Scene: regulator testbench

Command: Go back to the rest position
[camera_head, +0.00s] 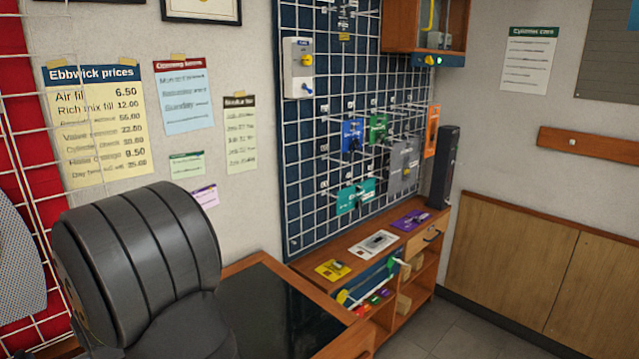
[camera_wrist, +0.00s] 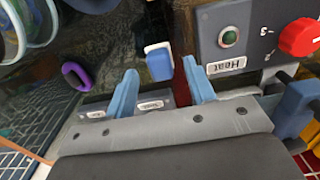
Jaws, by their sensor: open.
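My gripper (camera_wrist: 160,66) shows in the wrist view with its two blue fingers spread apart, and nothing is held between them. A small blue and white block (camera_wrist: 159,66) shows in line with the gap between the fingertips. The distance from the fingers to the block is hard to tell. My gripper does not show in the head view.
The wrist view shows a grey "Heat" panel (camera_wrist: 258,22) with a red knob (camera_wrist: 300,37), close to the right finger, and a purple ring (camera_wrist: 76,76). The head view shows a dark-topped bench (camera_head: 270,310), a pegboard (camera_head: 305,215) and a wooden cabinet (camera_head: 425,262).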

